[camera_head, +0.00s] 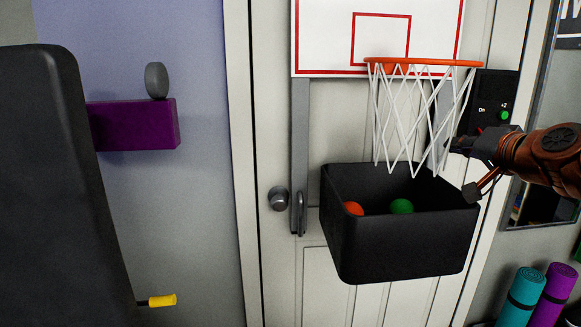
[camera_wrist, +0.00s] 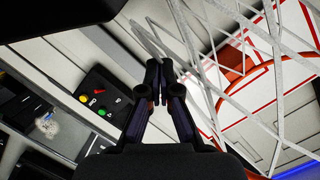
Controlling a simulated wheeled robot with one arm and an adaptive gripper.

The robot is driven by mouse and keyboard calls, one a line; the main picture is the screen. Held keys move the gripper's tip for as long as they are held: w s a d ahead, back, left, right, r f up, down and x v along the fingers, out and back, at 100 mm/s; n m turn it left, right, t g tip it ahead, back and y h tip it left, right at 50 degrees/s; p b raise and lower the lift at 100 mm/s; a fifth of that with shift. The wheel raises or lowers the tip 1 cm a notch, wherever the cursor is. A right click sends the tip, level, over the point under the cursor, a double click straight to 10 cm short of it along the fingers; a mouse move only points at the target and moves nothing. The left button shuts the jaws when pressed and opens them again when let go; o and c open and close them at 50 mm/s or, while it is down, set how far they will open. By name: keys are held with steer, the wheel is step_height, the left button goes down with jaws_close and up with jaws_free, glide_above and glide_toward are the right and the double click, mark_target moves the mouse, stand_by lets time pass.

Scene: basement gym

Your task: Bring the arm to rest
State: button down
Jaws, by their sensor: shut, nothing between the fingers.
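My gripper (camera_head: 462,147) is at the right in the head view, at the end of my orange-brown arm. It is beside the lower right of the white net (camera_head: 399,115), which hangs from the orange rim (camera_head: 423,63). In the wrist view my gripper (camera_wrist: 160,66) points at the net, its fingers shut and empty. Net cords cross close to the fingertips; I cannot tell whether they touch. Below the net is a black bin (camera_head: 405,245) holding an orange ball (camera_head: 353,208) and a green ball (camera_head: 401,206).
A dark control panel (camera_wrist: 100,100) with coloured buttons is beside my gripper. The backboard (camera_head: 335,35) is mounted on a white door (camera_head: 275,120). A purple shelf (camera_head: 135,125) is at left. Rolled mats (camera_head: 522,297) stand at lower right. A mirror (camera_head: 545,205) is behind my arm.

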steer(key=s+a+f+n+g+y+p, duration=0.1)
steer(key=s+a+f+n+g+p, duration=0.25)
steer(key=s+a+f, duration=0.4)
steer(key=s+a+f+n+g+p, duration=0.2)
steer(key=s+a+f+g, duration=0.25)
steer(key=a, duration=0.65)
steer(key=s+d+f+g+h+p, duration=0.1)
steer(key=s+f+g+h+p, duration=0.1)
steer(key=s, duration=1.1)
steer(key=s+d+f+g+h+p, duration=0.2)
steer(key=s+f+g+p, duration=0.2)
steer(key=s+f+g, duration=0.3)
steer(key=s+f+n, duration=0.1)
steer(key=s, duration=0.4)
steer(key=shift+s+d, duration=0.15)
steer(key=shift+s, duration=0.2)
